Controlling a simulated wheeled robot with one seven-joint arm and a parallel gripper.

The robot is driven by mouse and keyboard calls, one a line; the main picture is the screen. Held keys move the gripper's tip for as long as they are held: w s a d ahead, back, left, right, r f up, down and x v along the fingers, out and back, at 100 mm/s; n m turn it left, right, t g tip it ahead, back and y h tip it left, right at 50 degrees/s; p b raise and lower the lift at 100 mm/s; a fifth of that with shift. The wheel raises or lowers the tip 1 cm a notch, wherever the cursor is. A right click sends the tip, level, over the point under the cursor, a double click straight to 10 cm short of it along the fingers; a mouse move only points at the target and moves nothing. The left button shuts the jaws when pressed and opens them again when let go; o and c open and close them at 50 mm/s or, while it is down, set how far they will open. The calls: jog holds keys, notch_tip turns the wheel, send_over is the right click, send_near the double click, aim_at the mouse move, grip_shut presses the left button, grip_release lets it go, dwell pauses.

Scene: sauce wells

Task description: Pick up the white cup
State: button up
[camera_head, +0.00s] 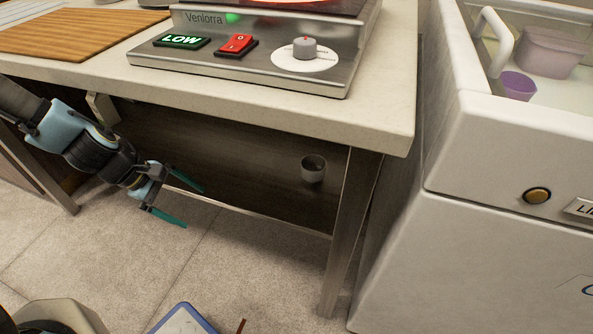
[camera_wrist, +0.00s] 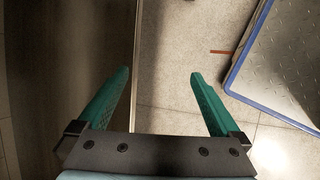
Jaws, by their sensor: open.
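The white cup (camera_head: 312,174) looks greyish in the shade and stands upright under the counter, on a dark lower shelf near the right front leg. My gripper (camera_head: 195,207) is below the counter's front edge, to the left of the cup and clearly apart from it. Its two green fingers are spread with nothing between them. The open fingers also show in the wrist view (camera_wrist: 160,74), over a dark surface and pale floor. The cup does not show in the wrist view.
The counter (camera_head: 390,122) overhangs the cup, and a metal leg (camera_head: 350,230) stands just right of it. A steel appliance (camera_head: 225,68) and a wooden board (camera_head: 75,32) lie on top. A white chest (camera_head: 470,150) holding purple tubs (camera_head: 518,86) stands at right. A blue-edged plate (camera_wrist: 290,60) lies on the floor.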

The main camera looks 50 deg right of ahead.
aim_at(321, 168)
jog(key=s+d+n+h, duration=0.1)
jog(key=s+d, duration=0.1)
jog(key=d, duration=0.1)
jog(key=s+d+f+n+g+h, duration=0.1)
jog(key=s+d, duration=0.1)
jog(key=d, duration=0.2)
jog(key=s+d+n+g+h, duration=0.1)
jog(key=s+d, duration=0.2)
jog(key=d, duration=0.1)
jog(key=shift+d+f+n, duration=0.2)
jog(key=shift+f+n, duration=0.1)
jog(key=shift+n, duration=0.1)
jog(key=s+d+n+h, duration=0.1)
jog(key=d+n, duration=0.1)
jog(key=d, duration=0.1)
jog(key=s+d+r+n+h, duration=0.1)
jog(key=d, duration=0.2)
jog(key=s+d+r+n+h, duration=0.1)
jog(key=d+n, duration=0.1)
jog(key=d, duration=0.1)
jog(key=shift+s+d+r+n+h, duration=0.2)
jog(key=shift+n+h, duration=0.1)
jog(key=shift+h, duration=0.1)
jog(key=x, duration=0.4)
jog(key=shift+s+d+b, duration=0.15)
jog(key=shift+d+b, duration=0.15)
jog(key=shift+b, duration=0.1)
jog(key=shift+b+x, duration=0.6)
jog(key=shift+x, duration=2.65)
jog(key=shift+c, duration=0.4)
